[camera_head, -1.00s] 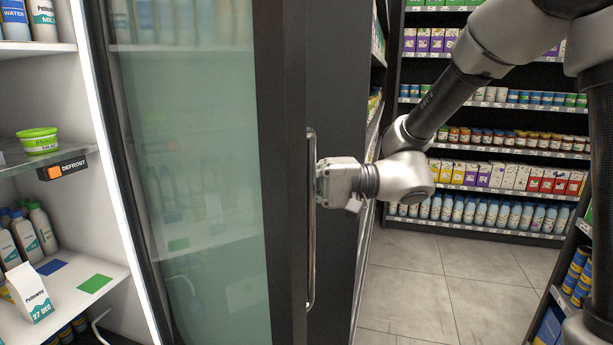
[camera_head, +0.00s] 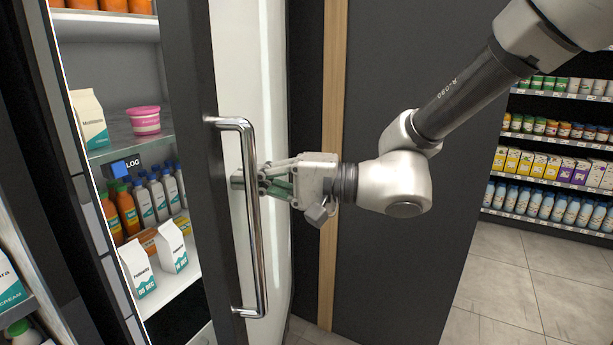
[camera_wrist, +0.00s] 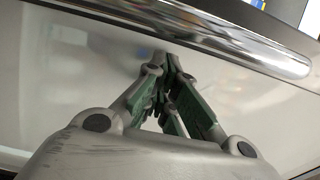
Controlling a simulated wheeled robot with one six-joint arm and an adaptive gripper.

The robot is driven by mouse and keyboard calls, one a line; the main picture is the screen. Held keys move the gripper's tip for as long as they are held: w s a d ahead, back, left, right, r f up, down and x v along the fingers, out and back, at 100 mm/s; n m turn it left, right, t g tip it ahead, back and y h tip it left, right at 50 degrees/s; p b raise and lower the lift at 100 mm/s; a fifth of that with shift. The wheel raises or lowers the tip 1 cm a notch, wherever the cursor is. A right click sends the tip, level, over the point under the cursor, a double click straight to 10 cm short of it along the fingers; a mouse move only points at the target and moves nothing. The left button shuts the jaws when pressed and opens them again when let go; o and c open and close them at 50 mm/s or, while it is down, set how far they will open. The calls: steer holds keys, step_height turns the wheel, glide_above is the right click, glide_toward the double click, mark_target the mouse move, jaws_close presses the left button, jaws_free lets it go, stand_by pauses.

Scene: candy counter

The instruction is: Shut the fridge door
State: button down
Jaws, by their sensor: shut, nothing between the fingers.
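The fridge door (camera_head: 198,90) stands open, seen nearly edge-on as a dark upright frame beside a pale panel. Its long chrome handle (camera_head: 252,225) runs upright and also crosses the top of the wrist view (camera_wrist: 225,48). My gripper (camera_head: 238,182) is shut and empty. Its fingers point left and pass behind the handle bar, in front of the pale panel; whether they touch either cannot be told. In the wrist view the closed fingers (camera_wrist: 167,60) reach toward a glossy pale surface, close to the bar.
Left of the door frame, lit fridge shelves hold white cartons (camera_head: 138,268), several bottles (camera_head: 145,200) and a pink tub (camera_head: 144,120). A dark panel (camera_head: 395,110) with a wooden strip (camera_head: 332,130) stands behind my gripper. Stocked shelves (camera_head: 560,150) and clear tiled floor (camera_head: 510,270) lie at right.

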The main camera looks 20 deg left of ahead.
steer(key=s+a, duration=0.1)
steer(key=a, duration=2.2)
steer(key=shift+s, duration=0.3)
steer(key=shift+d, duration=0.1)
